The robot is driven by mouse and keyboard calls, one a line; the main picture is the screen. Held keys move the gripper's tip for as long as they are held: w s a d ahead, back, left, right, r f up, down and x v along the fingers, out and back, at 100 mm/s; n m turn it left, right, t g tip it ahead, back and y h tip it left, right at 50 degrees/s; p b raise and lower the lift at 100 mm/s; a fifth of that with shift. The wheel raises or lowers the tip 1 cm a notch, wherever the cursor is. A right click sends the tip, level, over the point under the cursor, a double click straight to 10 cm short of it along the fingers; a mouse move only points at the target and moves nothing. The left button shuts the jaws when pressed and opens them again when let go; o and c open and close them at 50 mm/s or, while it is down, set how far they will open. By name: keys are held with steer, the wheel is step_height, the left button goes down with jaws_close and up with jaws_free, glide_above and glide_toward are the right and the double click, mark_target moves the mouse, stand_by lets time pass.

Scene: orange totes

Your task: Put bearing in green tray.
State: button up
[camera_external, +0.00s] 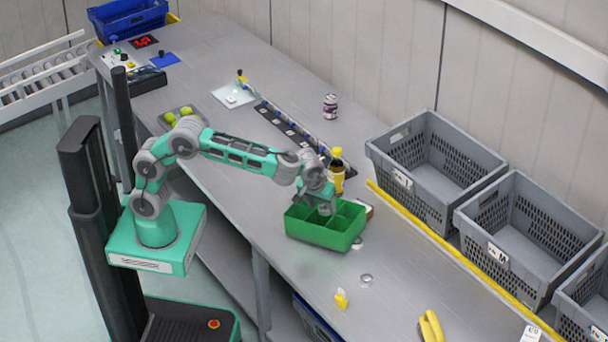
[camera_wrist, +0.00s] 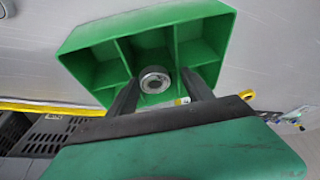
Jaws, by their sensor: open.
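The green tray (camera_external: 318,237), divided into several compartments, sits on the grey bench; it fills the top of the wrist view (camera_wrist: 100,45). My gripper (camera_external: 326,208) is above the tray, pointing down. In the wrist view its fingers (camera_wrist: 160,90) are apart. A round metal bearing (camera_wrist: 154,79) with a dark centre shows between the fingertips, within the outline of one tray compartment. I cannot tell whether it touches the compartment floor. In the external view this bearing is hidden by the gripper and tray walls.
A small silver ring-like part (camera_external: 366,280) lies on the bench in front of the tray. A yellow bottle (camera_external: 337,176) stands behind the tray. A small yellow object (camera_external: 341,299) and a banana-like object (camera_external: 431,326) lie nearer. Grey crates (camera_external: 432,165) line the right side.

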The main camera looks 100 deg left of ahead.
steer(key=shift+s+f, duration=0.1)
steer(key=shift+f, duration=0.05)
steer(key=w+p+v, duration=0.1)
steer(key=p+v, duration=0.3)
steer(key=v, duration=0.9)
steer(key=s+a+r+m+t+h, duration=0.1)
steer(key=s+r+m, duration=0.1)
steer(key=s+m, duration=0.65)
steer(key=s+d+f+m+h, duration=0.1)
steer(key=s+d+f+m, duration=0.1)
steer(key=s, duration=0.3)
steer(key=s+d+f+m+h, duration=0.1)
steer(key=s+d+f+m, duration=0.1)
steer(key=s, duration=0.3)
steer(key=s+d+f+m+t+h, duration=0.1)
steer(key=s+d+f+m, duration=0.1)
steer(key=s+d+f, duration=0.1)
steer(key=shift+s+f, duration=0.8)
steer(key=shift+s, duration=0.4)
